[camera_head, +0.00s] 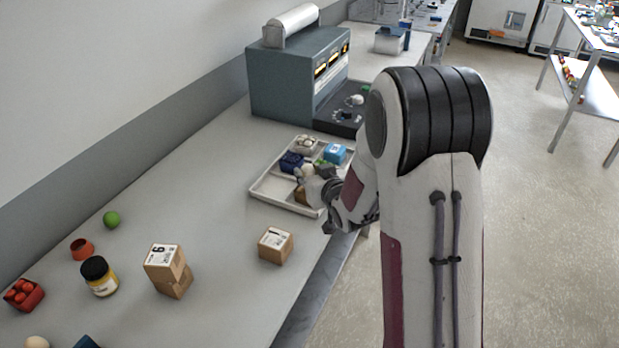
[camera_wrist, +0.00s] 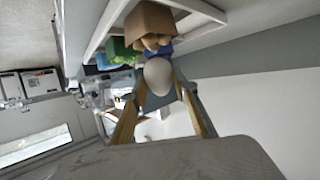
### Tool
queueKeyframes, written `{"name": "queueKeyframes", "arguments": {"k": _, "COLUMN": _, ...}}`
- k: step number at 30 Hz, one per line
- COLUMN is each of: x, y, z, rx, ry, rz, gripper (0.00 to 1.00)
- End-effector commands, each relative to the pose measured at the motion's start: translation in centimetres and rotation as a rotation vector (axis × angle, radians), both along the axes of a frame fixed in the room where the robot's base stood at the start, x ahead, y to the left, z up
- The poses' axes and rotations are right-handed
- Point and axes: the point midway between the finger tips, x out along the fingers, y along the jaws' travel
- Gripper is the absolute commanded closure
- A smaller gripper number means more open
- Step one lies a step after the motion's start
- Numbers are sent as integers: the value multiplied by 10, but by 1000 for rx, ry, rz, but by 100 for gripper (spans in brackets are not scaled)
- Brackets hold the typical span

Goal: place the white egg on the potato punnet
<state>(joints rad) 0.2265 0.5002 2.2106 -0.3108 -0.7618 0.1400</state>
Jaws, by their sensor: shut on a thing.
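My gripper (camera_wrist: 160,82) is shut on the white egg (camera_wrist: 158,74), which sits between its two fingertips. In the head view the egg (camera_head: 307,171) shows as a pale shape at my gripper (camera_head: 314,176), over the sectioned tray. The potato punnet (camera_wrist: 148,20) is a brown box with tan potatoes, just beyond the egg in the wrist view. In the head view, a brown part of it (camera_head: 301,196) shows in the tray's near section, mostly hidden by my gripper. The egg appears apart from the punnet, but the exact gap cannot be told.
The pale tray (camera_head: 266,194) also holds a dark blue punnet (camera_head: 291,161), a light blue box (camera_head: 335,153), a green item (camera_head: 320,163) and a pale punnet (camera_head: 305,144). A grey machine (camera_head: 290,85) stands behind. Cardboard boxes (camera_head: 276,245) stand nearer on the table.

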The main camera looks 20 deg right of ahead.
Motion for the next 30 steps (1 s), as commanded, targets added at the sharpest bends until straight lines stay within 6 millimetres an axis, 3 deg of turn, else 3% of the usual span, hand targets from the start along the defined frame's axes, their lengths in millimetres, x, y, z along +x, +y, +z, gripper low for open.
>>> {"name": "queueKeyframes", "arguments": {"k": 6, "x": 0, "y": 0, "z": -16, "rx": 1, "ry": 1, "rz": -1, "gripper": 83}}
{"name": "queueKeyframes", "arguments": {"k": 21, "x": 0, "y": 0, "z": -20, "rx": 0, "ry": 0, "rz": -1, "gripper": 83}}
{"name": "queueKeyframes", "arguments": {"k": 22, "x": 0, "y": 0, "z": -20, "rx": 0, "ry": 0, "rz": -1, "gripper": 69}}
{"name": "queueKeyframes", "arguments": {"k": 24, "x": 0, "y": 0, "z": -20, "rx": 0, "ry": 0, "rz": -1, "gripper": 55}}
{"name": "queueKeyframes", "arguments": {"k": 30, "x": 0, "y": 0, "z": -20, "rx": 1, "ry": 0, "rz": -1, "gripper": 55}}
